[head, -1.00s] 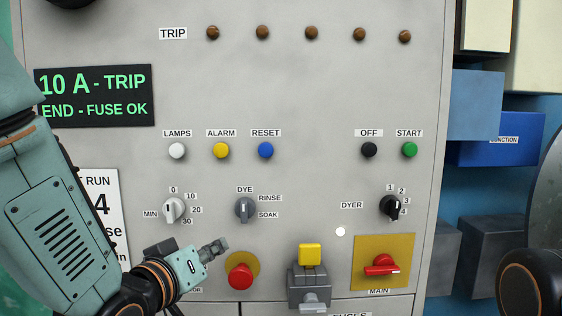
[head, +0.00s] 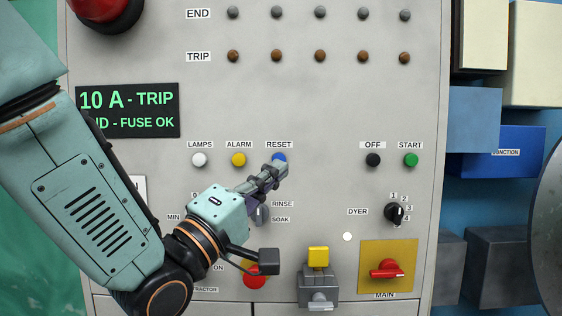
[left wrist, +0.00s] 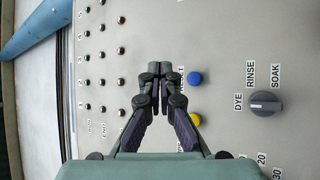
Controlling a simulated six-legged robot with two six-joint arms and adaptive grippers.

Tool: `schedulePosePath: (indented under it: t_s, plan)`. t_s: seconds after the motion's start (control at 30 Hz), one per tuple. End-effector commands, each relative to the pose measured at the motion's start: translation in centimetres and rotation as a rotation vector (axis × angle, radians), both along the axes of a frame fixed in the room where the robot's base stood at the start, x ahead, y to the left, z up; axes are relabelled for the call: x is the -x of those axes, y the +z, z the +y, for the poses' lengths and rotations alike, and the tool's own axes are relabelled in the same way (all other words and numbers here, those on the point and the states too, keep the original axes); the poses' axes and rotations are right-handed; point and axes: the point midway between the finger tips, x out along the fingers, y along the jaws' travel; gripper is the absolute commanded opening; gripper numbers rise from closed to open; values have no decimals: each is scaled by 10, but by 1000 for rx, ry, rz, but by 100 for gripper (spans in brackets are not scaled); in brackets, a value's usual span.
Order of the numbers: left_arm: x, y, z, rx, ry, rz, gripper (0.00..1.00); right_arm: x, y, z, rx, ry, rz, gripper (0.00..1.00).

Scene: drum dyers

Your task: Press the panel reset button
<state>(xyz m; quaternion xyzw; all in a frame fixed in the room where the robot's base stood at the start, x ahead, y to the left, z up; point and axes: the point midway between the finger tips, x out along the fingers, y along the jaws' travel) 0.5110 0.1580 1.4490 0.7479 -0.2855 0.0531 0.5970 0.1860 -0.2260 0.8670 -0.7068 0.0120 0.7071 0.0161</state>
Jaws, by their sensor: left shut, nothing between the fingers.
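The blue reset button (head: 279,157) sits on the grey panel under the label RESET, its lower part covered by my left fingertips in the head view. It shows whole in the left wrist view (left wrist: 194,78). My left gripper (head: 280,170) is shut and empty, its tips pointing at the panel at the button's lower edge. In the left wrist view the closed fingertips (left wrist: 160,72) lie just left of the button, over its label. I cannot tell whether they touch it. My right gripper is not in view.
A yellow alarm button (head: 238,160) and a white lamps button (head: 199,160) stand left of the blue one. The dye selector (head: 262,215) is partly behind my left gripper. A red button (head: 254,278) is below. Black off (head: 373,160) and green start (head: 411,160) buttons are to the right.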

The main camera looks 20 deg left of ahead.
Motion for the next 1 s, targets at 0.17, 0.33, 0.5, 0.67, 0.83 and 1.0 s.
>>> schedulePosePath:
  t_s: [0.17,0.33,0.5,0.67,0.83,1.0]
  plan:
    - [0,0,-1,-2,0,0,0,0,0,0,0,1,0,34]
    - [-3,0,-1,-3,-1,0,0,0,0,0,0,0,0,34]
    - [-19,0,4,-1,0,0,0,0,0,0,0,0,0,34]
    - [-38,0,9,-2,-1,0,0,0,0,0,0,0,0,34]
    - [-58,0,15,-3,0,-1,0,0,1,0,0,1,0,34]
    - [-74,0,19,-5,-2,0,0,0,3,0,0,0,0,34]
